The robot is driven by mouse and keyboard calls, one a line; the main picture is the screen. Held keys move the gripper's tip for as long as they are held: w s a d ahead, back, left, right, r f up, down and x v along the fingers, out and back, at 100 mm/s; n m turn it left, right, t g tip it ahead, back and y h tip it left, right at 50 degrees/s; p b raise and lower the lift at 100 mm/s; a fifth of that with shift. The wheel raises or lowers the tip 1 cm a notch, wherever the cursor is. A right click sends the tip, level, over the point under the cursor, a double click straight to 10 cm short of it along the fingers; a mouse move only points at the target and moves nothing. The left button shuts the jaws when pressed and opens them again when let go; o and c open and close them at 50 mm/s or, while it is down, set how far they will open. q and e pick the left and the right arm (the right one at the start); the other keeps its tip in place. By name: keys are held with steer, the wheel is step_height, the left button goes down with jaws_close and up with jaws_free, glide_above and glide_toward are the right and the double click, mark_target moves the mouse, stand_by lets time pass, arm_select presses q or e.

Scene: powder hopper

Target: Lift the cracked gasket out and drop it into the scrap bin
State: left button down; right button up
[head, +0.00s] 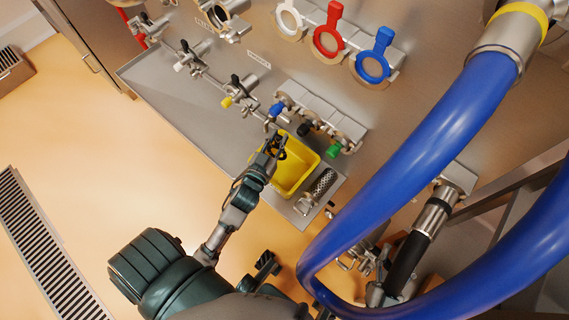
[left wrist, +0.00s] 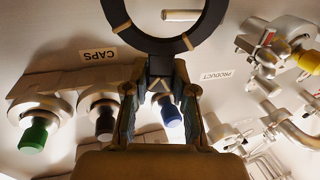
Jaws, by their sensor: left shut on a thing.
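My left gripper (head: 276,146) is over the yellow bin (head: 309,158), which stands on the grey shelf and seems to be the scrap bin. In the left wrist view my left gripper (left wrist: 161,78) is shut on the lower edge of a black ring, the gasket (left wrist: 122,22), which has tan marks on it. The ring's top is cut off by the picture edge. In the head view the gasket is too small and dark to make out clearly. A dark part low in the head view may be my right gripper; its jaws cannot be read.
Capped fittings with green (head: 334,151), black and blue caps line the panel beside the bin. A metal mesh cylinder (head: 322,183) lies right of the bin. A thick blue hose (head: 440,135) crosses the right side. Red (head: 329,32) and blue (head: 375,55) ringed clamps hang above.

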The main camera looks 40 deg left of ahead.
arm_select(q)
steer(key=shift+d+f, duration=0.1)
steer(key=shift+d, duration=0.2)
steer(key=shift+d+r, duration=0.2)
steer(key=shift+d, duration=0.2)
arm_select(e)
steer(key=shift+s+d+r+t, duration=0.15)
steer(key=shift+d+r+t, duration=0.1)
steer(key=shift+d, duration=0.15)
steer(key=shift+s+d+r+t, duration=0.1)
steer(key=shift+d+r+t, duration=0.15)
steer(key=shift+d, duration=0.15)
arm_select(q)
steer(key=c, duration=0.9)
jaws_free()
steer(key=shift+a+f, duration=0.15)
steer(key=shift+a, duration=0.45)
steer(key=shift+s+d, duration=0.15)
steer(key=shift+d, duration=0.2)
steer(key=s, duration=0.3)
steer(key=s+d, duration=0.1)
steer(key=s, duration=0.7)
steer(key=shift+s+d+f, duration=0.15)
steer(key=shift+s+d, duration=0.1)
steer(key=shift+d, duration=0.15)
arm_select(e)
steer(key=shift+a, duration=0.25)
